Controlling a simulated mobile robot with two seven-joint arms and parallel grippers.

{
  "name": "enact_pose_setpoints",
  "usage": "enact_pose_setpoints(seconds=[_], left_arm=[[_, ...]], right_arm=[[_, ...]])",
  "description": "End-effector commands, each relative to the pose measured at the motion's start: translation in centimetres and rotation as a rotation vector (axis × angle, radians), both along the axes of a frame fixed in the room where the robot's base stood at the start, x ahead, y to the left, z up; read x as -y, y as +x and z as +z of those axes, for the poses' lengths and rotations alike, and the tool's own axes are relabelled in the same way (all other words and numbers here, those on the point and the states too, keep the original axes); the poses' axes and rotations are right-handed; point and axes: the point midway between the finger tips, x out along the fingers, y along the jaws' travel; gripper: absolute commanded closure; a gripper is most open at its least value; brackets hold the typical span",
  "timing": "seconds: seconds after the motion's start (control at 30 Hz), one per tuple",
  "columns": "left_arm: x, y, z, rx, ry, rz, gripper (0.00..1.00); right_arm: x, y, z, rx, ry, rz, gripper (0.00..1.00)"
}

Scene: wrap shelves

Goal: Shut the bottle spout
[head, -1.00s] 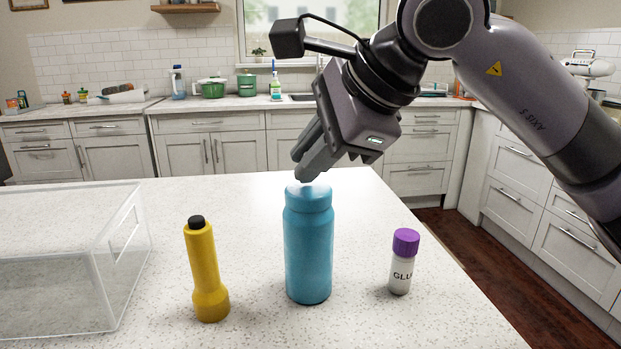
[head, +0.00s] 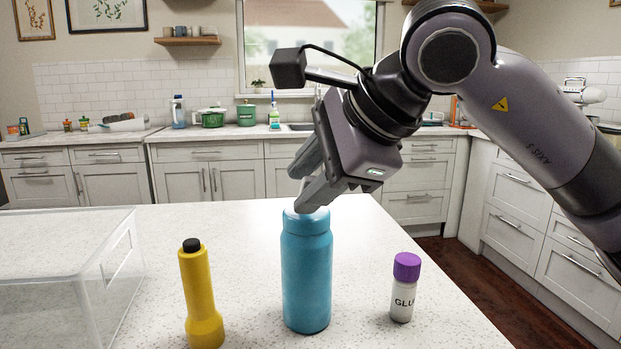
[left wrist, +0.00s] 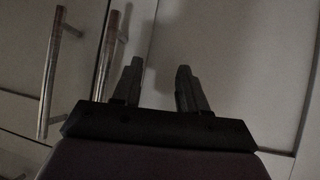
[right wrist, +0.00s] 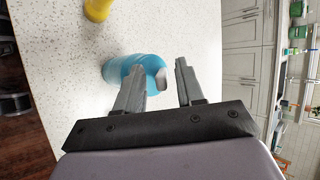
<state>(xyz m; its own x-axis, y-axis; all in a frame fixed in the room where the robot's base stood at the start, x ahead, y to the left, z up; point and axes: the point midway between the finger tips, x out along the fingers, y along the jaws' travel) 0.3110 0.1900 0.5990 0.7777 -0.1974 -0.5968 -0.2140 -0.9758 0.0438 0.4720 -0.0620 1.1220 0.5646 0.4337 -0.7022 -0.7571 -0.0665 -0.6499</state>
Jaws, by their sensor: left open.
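The blue bottle (head: 306,270) stands upright on the counter in the middle of the head view. In the right wrist view the bottle (right wrist: 118,70) shows beyond the fingers, with a pale grey spout (right wrist: 162,78) at its top. My right gripper (head: 306,185) is open, its fingers slanting down at the bottle's top. The spout shows between the two fingers in the right wrist view; whether a finger touches it I cannot tell. In the head view the fingers largely hide the spout. My left gripper (left wrist: 158,75) is open and empty, facing cabinet fronts, away from the bottle.
A yellow flashlight (head: 199,300) stands left of the bottle, and a purple-capped glue bottle (head: 403,290) stands to its right. A clear box (head: 110,262) is at the far left.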

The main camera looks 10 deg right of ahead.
Motion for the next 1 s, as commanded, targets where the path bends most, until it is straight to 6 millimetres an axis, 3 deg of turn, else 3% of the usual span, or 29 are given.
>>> enact_pose_setpoints(seconds=[0.17,0.6,0.97,1.0], left_arm=[[0.1,0.0,0.0,-0.001,-0.005,0.004,0.57],[0.1,0.0,0.2,-0.003,-0.004,0.003,0.57],[-0.1,0.0,0.2,-0.002,0.004,-0.003,0.57],[-0.1,0.0,0.2,-0.002,0.005,-0.003,0.57]], right_arm=[[0.1,-0.1,0.2,0.001,0.0,0.0,0.62],[2.8,-3.6,4.6,0.002,0.001,-0.001,0.62],[3.1,-4.1,5.0,0.0,0.0,0.0,0.62],[3.1,-4.1,5.0,0.0,0.0,0.0,0.55]])
